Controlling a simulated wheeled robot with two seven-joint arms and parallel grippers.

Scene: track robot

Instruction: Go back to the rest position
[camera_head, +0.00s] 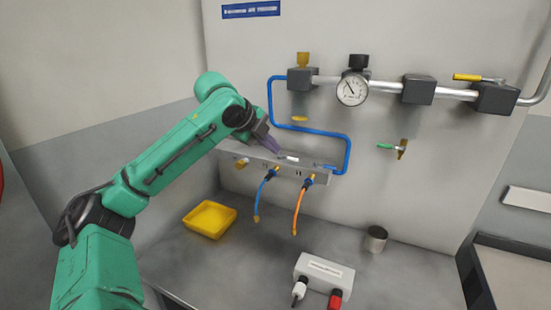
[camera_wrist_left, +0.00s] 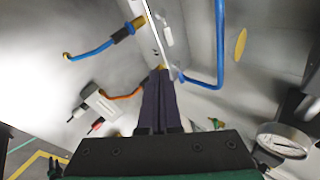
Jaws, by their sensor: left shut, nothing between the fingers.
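My left arm, green with black joints, comes in from the left in the head view. Its left gripper (camera_head: 272,146), with dark purple fingers, is at the grey manifold bar (camera_head: 315,178) on the wall panel. In the left wrist view the fingers (camera_wrist_left: 159,78) are shut together with nothing between them. Their tips appear close to the bar's edge, but I cannot tell whether they touch it. A blue hose (camera_head: 262,192) and an orange hose (camera_head: 298,210) hang from the bar. My right gripper is not in view.
A blue pipe loop (camera_head: 271,100) and a pressure gauge (camera_head: 352,90) are on the wall. A yellow tray (camera_head: 209,219), a white box (camera_head: 323,271) with connectors and a metal cup (camera_head: 376,239) stand on the grey bench (camera_head: 230,270). The bench between tray and box is clear.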

